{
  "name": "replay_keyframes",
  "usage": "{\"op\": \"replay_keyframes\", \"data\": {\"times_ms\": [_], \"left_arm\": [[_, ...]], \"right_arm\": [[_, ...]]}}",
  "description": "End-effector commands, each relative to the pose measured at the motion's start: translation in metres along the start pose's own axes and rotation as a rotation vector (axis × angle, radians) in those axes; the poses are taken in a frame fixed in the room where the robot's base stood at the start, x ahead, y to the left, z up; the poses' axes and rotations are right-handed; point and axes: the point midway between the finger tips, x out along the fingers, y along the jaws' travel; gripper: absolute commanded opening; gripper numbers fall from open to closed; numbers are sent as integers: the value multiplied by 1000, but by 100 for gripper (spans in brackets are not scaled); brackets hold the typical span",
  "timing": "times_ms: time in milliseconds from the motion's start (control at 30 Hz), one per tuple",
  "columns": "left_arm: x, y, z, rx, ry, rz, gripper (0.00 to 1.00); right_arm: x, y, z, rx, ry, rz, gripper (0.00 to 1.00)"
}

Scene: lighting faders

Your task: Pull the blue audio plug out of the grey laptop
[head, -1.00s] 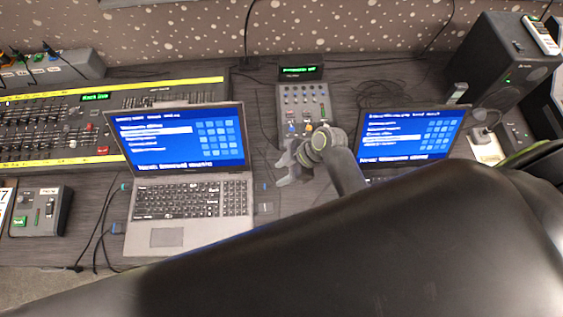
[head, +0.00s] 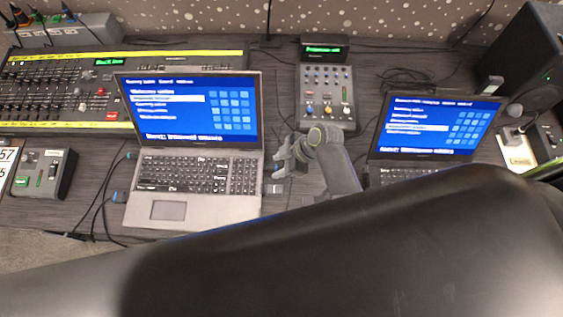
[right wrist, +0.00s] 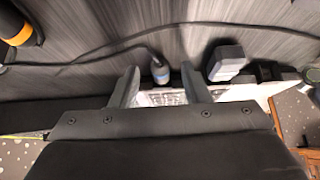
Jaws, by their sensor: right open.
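The grey laptop (head: 205,207) stands open at the left of the desk in the head view. My right gripper (head: 283,163) is just off its right side. In the right wrist view, my right gripper (right wrist: 160,72) is open, with one finger on each side of the blue audio plug (right wrist: 161,75). The plug sits at the laptop's edge, and a dark cable runs from it. I cannot tell whether the fingers touch it. In the head view the gripper hides most of the plug. My left gripper is not in view.
A grey block-like plug (right wrist: 226,62) sits close beside the blue one; it also shows in the head view (head: 273,189). A dark laptop (head: 425,130) stands to the right, a small mixer (head: 327,90) behind. Other plugs (head: 121,197) sit on the laptop's left side.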

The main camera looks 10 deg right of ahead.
Motion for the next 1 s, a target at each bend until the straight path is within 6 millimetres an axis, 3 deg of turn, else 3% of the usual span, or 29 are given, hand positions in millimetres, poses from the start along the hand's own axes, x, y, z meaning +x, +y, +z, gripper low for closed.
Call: {"op": "replay_keyframes", "data": {"times_ms": [67, 367, 1000], "left_arm": [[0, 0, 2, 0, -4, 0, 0], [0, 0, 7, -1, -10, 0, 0], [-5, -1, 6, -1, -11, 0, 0]], "right_arm": [[0, 0, 0, 0, 0, 0, 40], [0, 0, 0, 0, 0, 0, 1], [-8, 0, 11, 0, -2, 0, 0]]}}
